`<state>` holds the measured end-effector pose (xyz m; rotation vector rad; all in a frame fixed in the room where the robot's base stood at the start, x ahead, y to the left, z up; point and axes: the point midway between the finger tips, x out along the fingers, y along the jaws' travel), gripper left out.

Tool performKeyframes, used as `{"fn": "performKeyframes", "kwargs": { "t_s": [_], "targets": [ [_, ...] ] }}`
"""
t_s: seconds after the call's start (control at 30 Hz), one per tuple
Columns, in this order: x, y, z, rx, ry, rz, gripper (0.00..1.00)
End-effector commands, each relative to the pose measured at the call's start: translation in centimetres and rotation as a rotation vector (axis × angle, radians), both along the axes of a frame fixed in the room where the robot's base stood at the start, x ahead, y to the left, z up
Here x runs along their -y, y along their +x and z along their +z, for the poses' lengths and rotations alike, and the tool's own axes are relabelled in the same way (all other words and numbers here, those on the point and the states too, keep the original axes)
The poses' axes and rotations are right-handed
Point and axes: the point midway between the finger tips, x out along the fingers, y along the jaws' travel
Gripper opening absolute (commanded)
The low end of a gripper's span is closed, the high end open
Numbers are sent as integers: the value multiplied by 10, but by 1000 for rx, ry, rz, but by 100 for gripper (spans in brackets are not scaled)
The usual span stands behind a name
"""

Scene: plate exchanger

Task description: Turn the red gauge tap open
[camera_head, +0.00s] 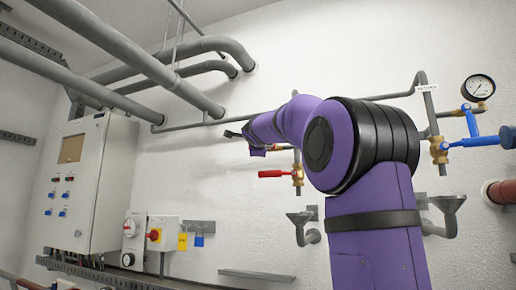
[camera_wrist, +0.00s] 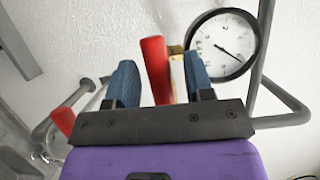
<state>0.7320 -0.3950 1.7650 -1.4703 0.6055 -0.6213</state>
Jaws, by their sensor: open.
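In the wrist view a red tap lever (camera_wrist: 155,68) stands upright between the two blue-padded fingers of my gripper (camera_wrist: 159,62). The fingers are open, with a visible gap on each side of the lever. A bit of brass shows behind the lever, next to a round white gauge (camera_wrist: 221,46) with a black rim. In the head view my gripper (camera_head: 233,134) is near the wall, partly hidden by my arm. My arm also covers the wall area where this gauge would show.
A second red lever (camera_head: 272,174) on a brass valve (camera_head: 297,175) is below my gripper. At right are another gauge (camera_head: 479,88) and blue levers (camera_head: 470,122). Grey pipes (camera_head: 130,50) cross the upper left. A grey cabinet (camera_head: 95,185) stands at left.

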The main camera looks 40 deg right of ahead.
Motion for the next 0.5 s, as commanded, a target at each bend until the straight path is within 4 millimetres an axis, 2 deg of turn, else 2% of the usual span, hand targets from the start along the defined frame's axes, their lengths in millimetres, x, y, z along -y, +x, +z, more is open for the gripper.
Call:
{"fn": "performKeyframes", "kwargs": {
  "t_s": [0.5],
  "targets": [
    [-57, -58, 0, 2, -1, 1, 48]
  ]
}}
